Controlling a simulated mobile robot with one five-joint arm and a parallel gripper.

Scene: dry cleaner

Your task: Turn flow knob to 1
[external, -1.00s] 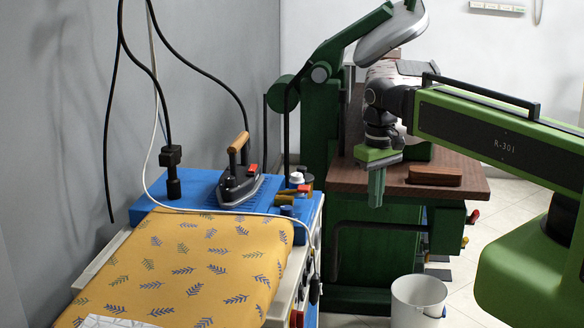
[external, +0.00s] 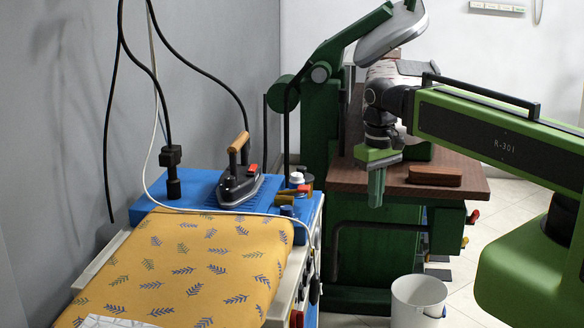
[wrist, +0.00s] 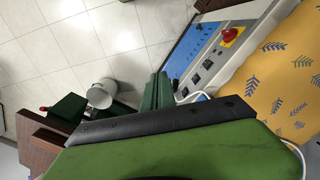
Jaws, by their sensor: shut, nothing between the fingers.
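My gripper (external: 376,190) points down, shut and empty, in front of the green press at the centre right of the external view. In the wrist view its green fingers (wrist: 158,92) stand together at the middle. The blue ironing station (external: 190,190) is to the left of it, well apart. Its grey control panel (wrist: 203,66) shows in the wrist view with black switches and a red button (wrist: 231,35). A small white-topped knob (external: 297,178) sits at the station's back right corner. I cannot tell which control is the flow knob, and no setting is readable.
An iron (external: 239,185) rests on the blue top beside a yellow leaf-print board (external: 190,265). A white cable loops over the board. The green press with a brown table (external: 345,178) stands behind my gripper. A white bucket (external: 417,300) stands on the tiled floor.

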